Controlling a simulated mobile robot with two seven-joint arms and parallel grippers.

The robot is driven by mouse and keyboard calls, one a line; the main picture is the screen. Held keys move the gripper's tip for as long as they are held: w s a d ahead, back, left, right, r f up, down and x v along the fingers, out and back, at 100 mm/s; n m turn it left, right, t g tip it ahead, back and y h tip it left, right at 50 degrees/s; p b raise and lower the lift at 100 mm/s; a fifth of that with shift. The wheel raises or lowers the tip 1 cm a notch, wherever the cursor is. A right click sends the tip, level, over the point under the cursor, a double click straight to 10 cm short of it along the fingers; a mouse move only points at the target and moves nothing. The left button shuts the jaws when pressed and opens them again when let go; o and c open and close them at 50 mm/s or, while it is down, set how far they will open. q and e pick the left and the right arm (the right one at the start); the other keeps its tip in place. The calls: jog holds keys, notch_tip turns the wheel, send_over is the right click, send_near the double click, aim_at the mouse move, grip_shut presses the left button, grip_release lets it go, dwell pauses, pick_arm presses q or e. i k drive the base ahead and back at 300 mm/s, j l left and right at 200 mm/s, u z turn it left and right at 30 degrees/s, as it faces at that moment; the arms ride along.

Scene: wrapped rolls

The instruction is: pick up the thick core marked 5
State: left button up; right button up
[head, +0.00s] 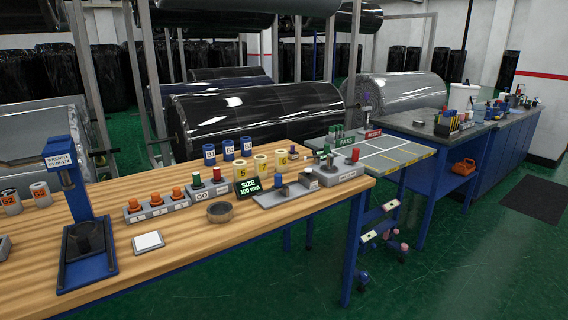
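The thick core marked 5 (241,172) is a short cream-yellow cylinder with a dark number. It stands upright on the wooden workbench (310,207), behind a small black display reading SIZE 100 mm (248,188). Two similar yellow cores stand in a row to its right: one marked 7 (261,165) and another (281,160) whose small number I cannot read surely. Neither of my grippers shows in the head view. Nothing is seen touching the core marked 5.
Blue cores (228,150) stand behind the yellow ones. Red and green plug gauges (196,181) and orange knobs (156,200) are to the left. A grey block fixture (286,192) is in front right. A blue press (75,190) stands left.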

aim_at(240, 166)
jog(key=i+l, duration=0.15)
jog(key=i, duration=0.3)
jog(key=i+l+u, duration=0.25)
jog(key=i, duration=0.15)
jog(key=i+l+u, duration=0.25)
jog(key=i, duration=0.2)
